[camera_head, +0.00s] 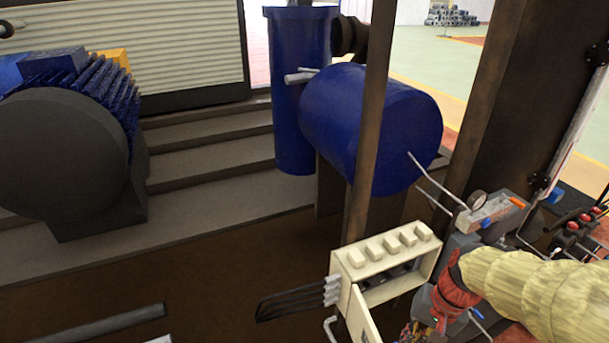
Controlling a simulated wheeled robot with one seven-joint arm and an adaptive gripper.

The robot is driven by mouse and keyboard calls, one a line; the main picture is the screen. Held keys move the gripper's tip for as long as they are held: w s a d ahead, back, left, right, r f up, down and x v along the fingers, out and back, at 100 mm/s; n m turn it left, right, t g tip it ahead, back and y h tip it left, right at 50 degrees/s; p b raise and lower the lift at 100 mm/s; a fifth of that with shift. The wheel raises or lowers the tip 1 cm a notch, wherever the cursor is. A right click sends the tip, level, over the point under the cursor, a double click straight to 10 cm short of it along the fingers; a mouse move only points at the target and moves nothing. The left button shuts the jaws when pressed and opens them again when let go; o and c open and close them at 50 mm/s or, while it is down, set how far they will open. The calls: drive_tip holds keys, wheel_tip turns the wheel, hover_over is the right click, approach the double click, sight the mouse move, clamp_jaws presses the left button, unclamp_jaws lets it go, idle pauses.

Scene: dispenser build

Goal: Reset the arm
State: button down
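My arm comes in from the lower right in a cream ribbed sleeve with red wrapping at its end. Grey parts and loose coloured wires show around that end, beside the open cream box (385,262). I can make out no gripper fingers in this view. Whether my arm touches the box cannot be told.
The box has a hanging door (362,318) and stands by a brown post (371,130). Behind are a blue horizontal tank (365,125), a blue upright cylinder (293,100) and steps (215,160). A dark motor (62,150) stands left. A gauge (477,200) is near my arm.

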drive_tip(key=s+a+r+n+t+h, duration=0.1)
drive_tip(key=s+a+r+n+t, duration=0.1)
drive_tip(key=r, duration=0.5)
drive_tip(key=s+a+r+n+t+h+b, duration=0.1)
drive_tip(key=s+r+n+t, duration=0.2)
drive_tip(key=r, duration=0.3)
drive_tip(key=shift+s+a+r, duration=0.35)
drive_tip(key=shift+r, duration=0.05)
idle(0.3)
